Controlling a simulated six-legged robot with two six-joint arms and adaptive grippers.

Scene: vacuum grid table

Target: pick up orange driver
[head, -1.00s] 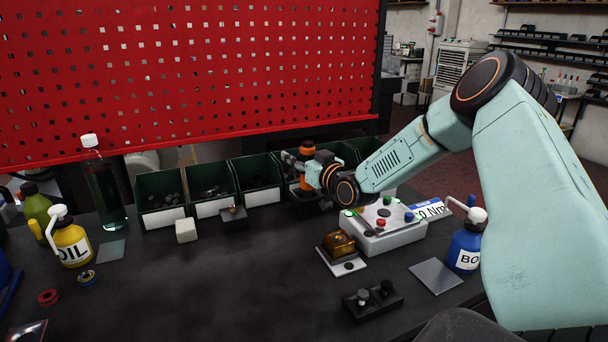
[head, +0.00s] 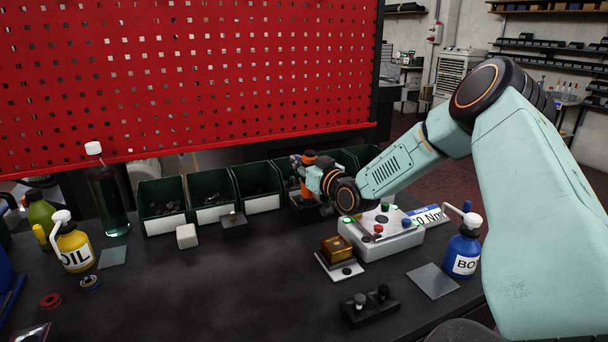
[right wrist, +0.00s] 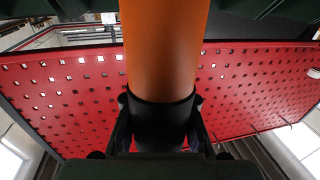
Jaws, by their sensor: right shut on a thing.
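The orange driver (head: 305,188) stands upright at the back of the table, in front of the green bins. Its lower end is at a dark block or holder (head: 304,212); I cannot tell whether it is still seated there. My right gripper (head: 302,166) reaches in from the right and is shut on the driver's upper part. In the right wrist view, the orange body (right wrist: 164,50) fills the upper middle, and the fingers (right wrist: 161,125) close on both sides of its black collar. My left gripper is not in view.
Green bins (head: 210,216) line the back below a red pegboard (head: 200,70). A grey box with coloured buttons (head: 385,243) sits just right of the driver, under my right arm. Bottles (head: 466,250) stand at right and left (head: 73,248). The table's middle front is clear.

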